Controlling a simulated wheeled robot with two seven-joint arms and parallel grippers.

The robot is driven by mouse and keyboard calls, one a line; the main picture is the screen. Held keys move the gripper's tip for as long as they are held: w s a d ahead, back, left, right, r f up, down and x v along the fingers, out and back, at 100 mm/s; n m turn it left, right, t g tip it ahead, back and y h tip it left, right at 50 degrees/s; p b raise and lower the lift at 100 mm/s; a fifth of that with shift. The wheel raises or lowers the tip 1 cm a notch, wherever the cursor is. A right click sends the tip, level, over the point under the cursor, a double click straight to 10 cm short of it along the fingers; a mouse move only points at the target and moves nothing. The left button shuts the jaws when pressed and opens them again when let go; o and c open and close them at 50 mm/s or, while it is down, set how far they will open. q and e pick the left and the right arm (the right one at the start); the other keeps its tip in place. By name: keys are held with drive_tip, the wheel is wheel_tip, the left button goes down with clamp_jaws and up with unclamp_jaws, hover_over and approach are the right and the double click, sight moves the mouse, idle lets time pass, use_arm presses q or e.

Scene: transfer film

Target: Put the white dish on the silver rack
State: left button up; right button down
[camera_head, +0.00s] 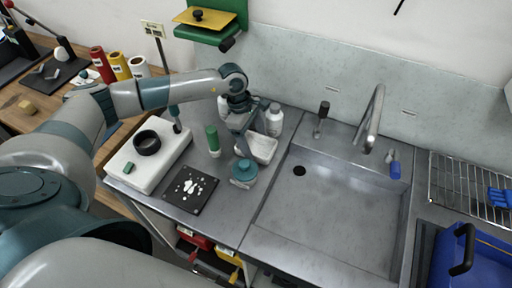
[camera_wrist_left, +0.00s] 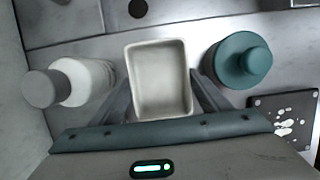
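The white dish (camera_head: 263,149) is a small rectangular tray at the left edge of the sink. In the left wrist view the dish (camera_wrist_left: 159,80) lies between the two fingers of my left gripper (camera_wrist_left: 162,88). One finger is close along each side of it; I cannot tell whether they press on it. In the head view my left gripper (camera_head: 243,137) reaches down at the dish, and whether it is lifted is unclear. The silver rack (camera_head: 462,182) is a wire rack at the far right, beyond the sink. My right gripper is not in view.
A white bottle (camera_head: 274,120), a teal lidded jar (camera_head: 243,173) and a green-capped tube (camera_head: 213,141) stand close around the dish. The sink (camera_head: 325,215) and tall faucet (camera_head: 372,120) lie between dish and rack. A blue scrubber (camera_head: 499,197) occupies the rack's right side.

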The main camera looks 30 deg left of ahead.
sight(256, 151)
use_arm(q)
drive_tip(key=shift+r, duration=0.1)
drive_tip(key=shift+r+b, duration=0.4)
drive_tip(key=shift+b, duration=0.15)
drive_tip(key=r+b, duration=0.2)
drive_tip(key=r, duration=0.1)
drive_tip(key=shift+s+d, duration=0.2)
drive_tip(key=shift+d, duration=0.2)
drive_tip(key=s+d+r+b, duration=0.4)
drive_tip(key=s+d+r, duration=0.2)
drive_tip(key=d, duration=0.3)
drive_tip(key=shift+r+b, duration=0.4)
drive_tip(key=shift+r, duration=0.15)
drive_tip(key=shift+s+f, duration=0.1)
drive_tip(key=shift+s, duration=0.1)
